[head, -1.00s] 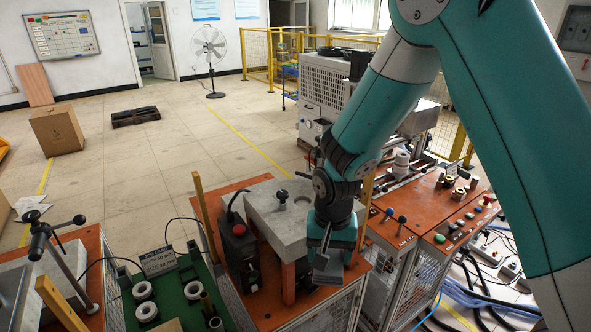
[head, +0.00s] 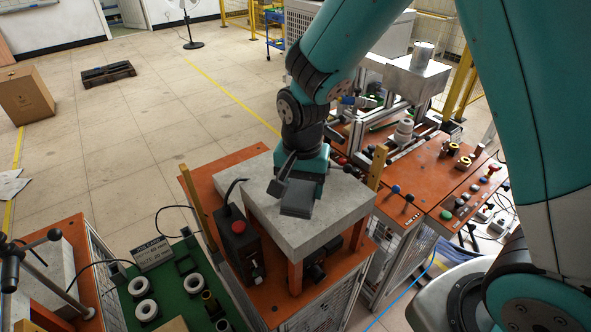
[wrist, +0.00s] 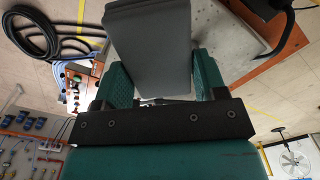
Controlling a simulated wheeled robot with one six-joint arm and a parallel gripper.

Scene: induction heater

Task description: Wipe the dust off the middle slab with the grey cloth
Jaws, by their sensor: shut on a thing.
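The grey cloth (head: 297,199) is a folded, block-like pad held in my gripper (head: 298,180). In the wrist view the cloth (wrist: 155,45) sticks out between the two green fingers, which are shut on it. The middle slab (head: 343,207) is a pale grey block on orange legs. My gripper and the cloth are over the slab's middle and hide part of its top. A strip of the slab (wrist: 228,28) shows beside the cloth in the wrist view. I cannot tell whether the cloth touches the slab, and dust is hard to make out.
A black control box with a red button (head: 237,235) stands at the slab's left front. Wooden posts (head: 377,167) rise beside the slab. A green tray with white rings (head: 187,290) is at left. An orange button panel (head: 450,185) is at right.

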